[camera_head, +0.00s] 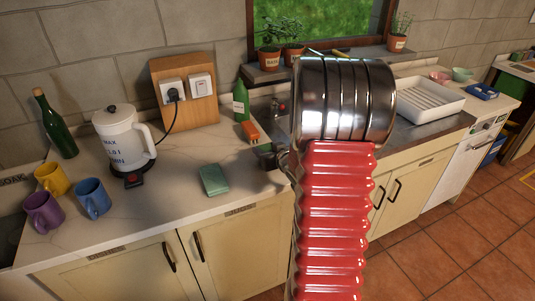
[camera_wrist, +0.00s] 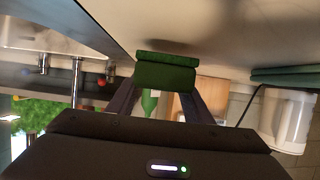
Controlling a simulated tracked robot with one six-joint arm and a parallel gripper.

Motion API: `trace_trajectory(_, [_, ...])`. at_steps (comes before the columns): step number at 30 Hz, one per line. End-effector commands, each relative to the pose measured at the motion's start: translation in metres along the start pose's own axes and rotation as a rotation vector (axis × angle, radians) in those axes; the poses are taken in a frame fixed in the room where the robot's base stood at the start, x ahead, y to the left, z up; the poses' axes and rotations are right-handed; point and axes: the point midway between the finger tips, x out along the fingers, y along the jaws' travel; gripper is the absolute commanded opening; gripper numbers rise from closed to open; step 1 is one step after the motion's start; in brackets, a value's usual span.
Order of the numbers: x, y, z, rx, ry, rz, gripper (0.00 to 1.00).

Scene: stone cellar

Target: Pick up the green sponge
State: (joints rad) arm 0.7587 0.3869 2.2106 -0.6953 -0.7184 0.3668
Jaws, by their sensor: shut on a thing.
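My gripper (camera_wrist: 166,84) is shut on the green sponge (camera_wrist: 166,77), which sits between its two dark fingers in the wrist view. A darker green layer shows along the sponge's upper edge in that picture. The pale worktop fills the top of the wrist view close by; I cannot tell whether the sponge touches it. In the head view my red and chrome arm hides the held sponge. A separate teal block (camera_head: 214,180) lies flat on the worktop, left of my arm.
On the worktop (camera_head: 150,215) stand a white kettle (camera_head: 122,140), a dark green bottle (camera_head: 55,125) and several mugs (camera_head: 92,197). A small green bottle (camera_head: 241,101) and an orange item (camera_head: 250,133) stand near the sink. A white dish rack (camera_head: 428,99) is at right.

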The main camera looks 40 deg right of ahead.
Motion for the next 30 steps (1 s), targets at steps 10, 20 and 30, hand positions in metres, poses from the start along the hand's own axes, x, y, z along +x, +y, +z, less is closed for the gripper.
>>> trace_trajectory(10, [-0.021,0.0,-0.051,-0.001,0.003,0.001,0.25])
trace_trajectory(20, [-0.031,0.0,-0.075,0.001,0.0,0.001,0.25])
trace_trajectory(30, [-0.031,0.001,-0.075,0.001,0.0,0.001,0.25])
